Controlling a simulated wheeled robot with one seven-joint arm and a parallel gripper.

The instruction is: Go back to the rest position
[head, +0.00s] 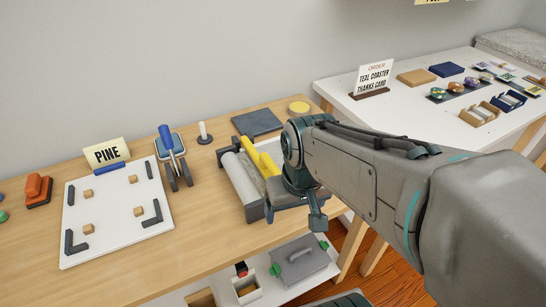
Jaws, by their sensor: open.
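My arm reaches in from the right in the head view and bends down at its wrist over the right part of the wooden bench (215,235). My gripper (294,212) points down near the bench's front edge, beside a roll holder with a pale roll (240,177) and a yellow part (262,160). The gripper is open, and I see nothing held in it. My wrist and hand hide part of the roll holder and the bench behind.
A white board (117,235) with small wooden blocks and dark corner pieces lies at left by a PINE sign (107,152). A blue-handled roller (168,145) stands beside it. A white table (385,113) with an order card (374,77) is at right. Shelf items (300,258) sit below.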

